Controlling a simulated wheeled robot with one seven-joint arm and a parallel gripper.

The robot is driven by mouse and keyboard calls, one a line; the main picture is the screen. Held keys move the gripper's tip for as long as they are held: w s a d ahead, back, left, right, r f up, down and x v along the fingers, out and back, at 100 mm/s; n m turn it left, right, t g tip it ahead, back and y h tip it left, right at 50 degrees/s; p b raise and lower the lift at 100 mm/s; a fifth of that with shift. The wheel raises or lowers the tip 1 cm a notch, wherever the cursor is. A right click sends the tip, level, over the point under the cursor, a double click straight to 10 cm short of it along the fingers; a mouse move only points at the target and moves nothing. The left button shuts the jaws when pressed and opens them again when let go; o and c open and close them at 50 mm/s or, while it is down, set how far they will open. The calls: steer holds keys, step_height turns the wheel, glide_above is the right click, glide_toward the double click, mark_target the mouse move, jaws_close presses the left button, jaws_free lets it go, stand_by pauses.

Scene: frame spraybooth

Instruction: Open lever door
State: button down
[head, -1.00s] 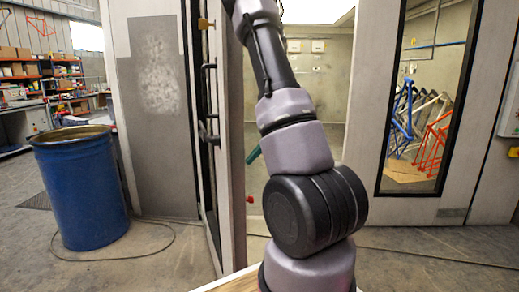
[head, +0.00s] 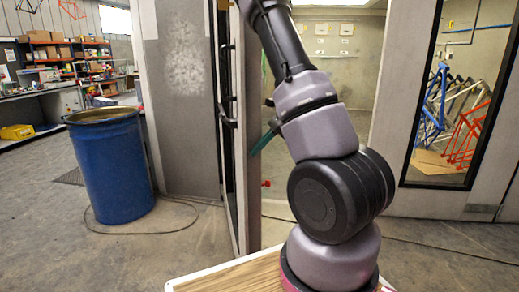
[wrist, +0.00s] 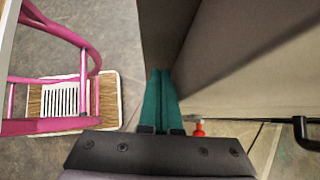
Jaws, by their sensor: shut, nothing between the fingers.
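The grey door (head: 249,160) stands open in the head view, seen nearly edge-on, with the lit booth visible to its right. Dark bar-like handles (head: 228,110) show on its left face. My gripper (head: 263,141) has teal fingers and is at the door's right, inner side, around mid-height. In the wrist view my gripper (wrist: 160,85) is shut with the fingers together and nothing between them. The fingertips are close against the door (wrist: 168,30); I cannot tell whether they touch. A red knob (wrist: 198,129) lies right of the fingers, and a black handle (wrist: 306,132) at the right edge.
A blue barrel (head: 110,168) stands on the floor at left, with a cable (head: 170,231) looped around it. A fixed wall panel with a window (head: 455,110) is at right, with bicycle frames behind it. Floor between barrel and door is mostly clear.

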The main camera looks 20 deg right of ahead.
steer(key=w+a, duration=0.4)
steer(key=a, duration=1)
steer(key=w+a+m+t, duration=0.1)
steer(key=w+a, duration=0.3)
steer(key=a, duration=1.1)
steer(key=shift+a, duration=0.1)
